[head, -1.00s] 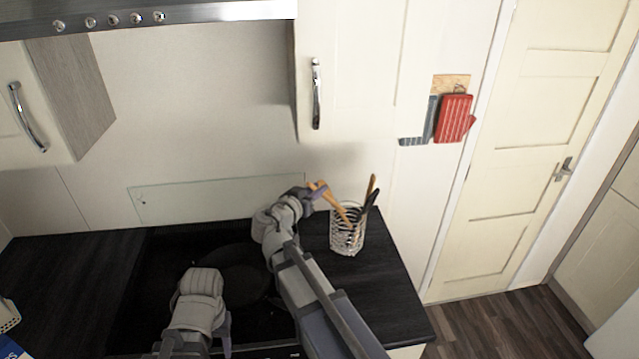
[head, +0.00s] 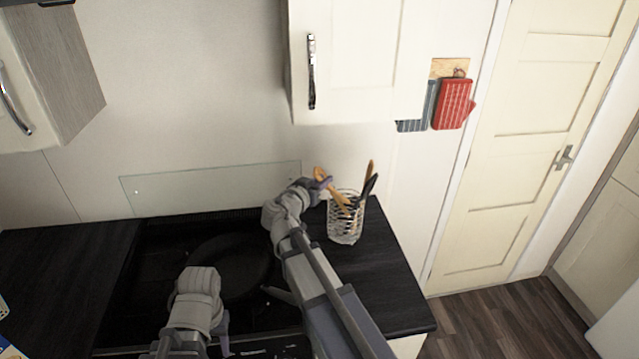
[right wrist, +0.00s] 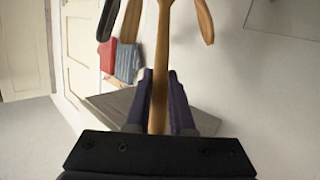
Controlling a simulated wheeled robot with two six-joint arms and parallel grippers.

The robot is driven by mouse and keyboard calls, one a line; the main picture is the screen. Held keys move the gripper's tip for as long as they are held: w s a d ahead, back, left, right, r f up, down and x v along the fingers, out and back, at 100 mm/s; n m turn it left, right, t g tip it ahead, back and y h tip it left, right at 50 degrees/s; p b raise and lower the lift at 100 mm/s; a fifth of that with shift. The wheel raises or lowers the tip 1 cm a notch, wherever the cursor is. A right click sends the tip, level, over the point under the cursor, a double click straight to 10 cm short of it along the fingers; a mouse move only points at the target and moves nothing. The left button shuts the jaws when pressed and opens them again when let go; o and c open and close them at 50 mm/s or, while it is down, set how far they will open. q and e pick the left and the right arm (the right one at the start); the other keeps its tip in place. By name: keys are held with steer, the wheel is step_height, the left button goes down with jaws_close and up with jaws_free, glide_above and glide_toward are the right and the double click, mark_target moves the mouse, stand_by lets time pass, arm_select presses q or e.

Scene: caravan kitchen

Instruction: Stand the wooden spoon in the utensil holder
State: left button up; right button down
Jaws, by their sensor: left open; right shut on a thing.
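The wooden spoon (head: 338,196) is tilted, its upper end to the upper left and its lower end at the mouth of the utensil holder. My right gripper (head: 323,182) is shut on the spoon, just left of and above the rim. The right wrist view shows the spoon's shaft (right wrist: 158,105) between the fingers (right wrist: 160,100). I cannot tell how deep the spoon reaches inside. My left gripper (head: 222,335) is low over the hob; its fingers are mostly hidden.
A dark pan (head: 232,265) sits on the hob left of my right arm. A wooden utensil (head: 369,172) and a dark one stand in the holder. A wall cupboard (head: 350,60) hangs above. Red and blue cloths (head: 453,104) hang on the wall to the right.

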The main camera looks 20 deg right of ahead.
mark_target(330, 187)
steer(key=shift+w+d+f+b, duration=0.35)
steer(key=shift+d+f+b, duration=0.2)
steer(key=shift+f+b, duration=0.2)
steer(key=shift+w+d+f+b, duration=0.3)
steer(key=shift+d+f+b, duration=0.3)
steer(key=shift+f+b, duration=0.15)
steer(key=shift+w+d+f+b, duration=0.35)
steer(key=shift+d+f+b, duration=0.25)
steer(key=shift+f, duration=0.25)
steer(key=c, duration=0.7)
jaws_free()
steer(key=p+v, duration=0.1)
steer(key=v, duration=0.6)
steer(key=shift+s+a, duration=0.2)
steer(key=shift+a, duration=0.15)
